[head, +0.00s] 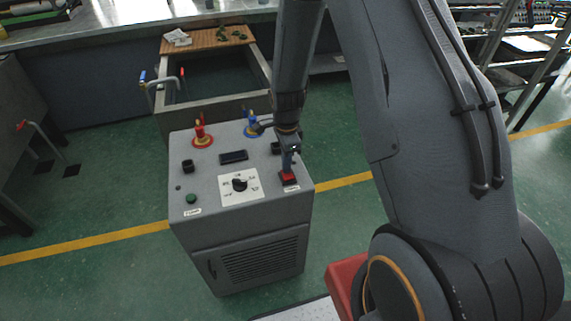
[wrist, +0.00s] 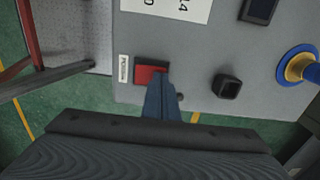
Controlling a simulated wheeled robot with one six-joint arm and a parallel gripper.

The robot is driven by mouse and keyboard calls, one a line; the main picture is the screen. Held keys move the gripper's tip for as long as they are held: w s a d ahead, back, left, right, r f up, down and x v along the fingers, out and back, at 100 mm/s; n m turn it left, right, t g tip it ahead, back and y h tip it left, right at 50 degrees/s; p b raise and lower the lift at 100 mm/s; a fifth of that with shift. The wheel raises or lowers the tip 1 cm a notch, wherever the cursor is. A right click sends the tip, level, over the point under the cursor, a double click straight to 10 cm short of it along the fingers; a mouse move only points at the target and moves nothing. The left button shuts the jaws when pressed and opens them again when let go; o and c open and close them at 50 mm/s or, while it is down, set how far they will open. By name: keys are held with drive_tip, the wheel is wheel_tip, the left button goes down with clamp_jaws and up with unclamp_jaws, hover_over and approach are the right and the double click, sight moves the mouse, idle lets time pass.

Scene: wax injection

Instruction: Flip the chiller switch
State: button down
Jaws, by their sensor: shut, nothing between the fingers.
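The grey chiller cabinet (head: 207,222) stands on the green floor in the head view. Its red switch (head: 289,178) is at the right front of the top panel; in the wrist view it is a red rocker in a dark frame (wrist: 147,76). My gripper (head: 288,164) points down right at the switch, its fingers shut and empty. In the wrist view the closed fingertips (wrist: 160,78) overlap the switch's edge and hide part of it. I cannot tell whether they touch it, nor which way the rocker is set.
The panel also holds a dial (head: 239,185), a green button (head: 191,198), a small display (head: 233,157), a red valve (head: 202,135) and a blue valve (head: 252,123). A water basin (head: 258,66) stands behind the cabinet. Open floor lies to the left.

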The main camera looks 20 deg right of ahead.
drive_tip(key=shift+s, duration=0.2)
drive_tip(key=shift+s+r+p, duration=0.15)
drive_tip(key=shift+s+p, duration=0.45)
drive_tip(key=shift+p, duration=0.05)
drive_tip(key=shift+r, duration=0.1)
wheel_tip(320, 180, up, 14)
drive_tip(key=w, duration=0.2)
drive_tip(key=shift+w+f+b, duration=0.2)
drive_tip(key=shift+w+b, duration=0.15)
idle(0.6)
drive_tip(key=s+r+n, duration=0.2)
drive_tip(key=s+n, duration=0.7)
drive_tip(key=s+r+n+t+b, duration=0.1)
drive_tip(key=s+r+n, duration=0.2)
drive_tip(key=s+n, duration=0.6)
drive_tip(key=shift+s+r, duration=0.2)
drive_tip(key=shift+s, duration=0.1)
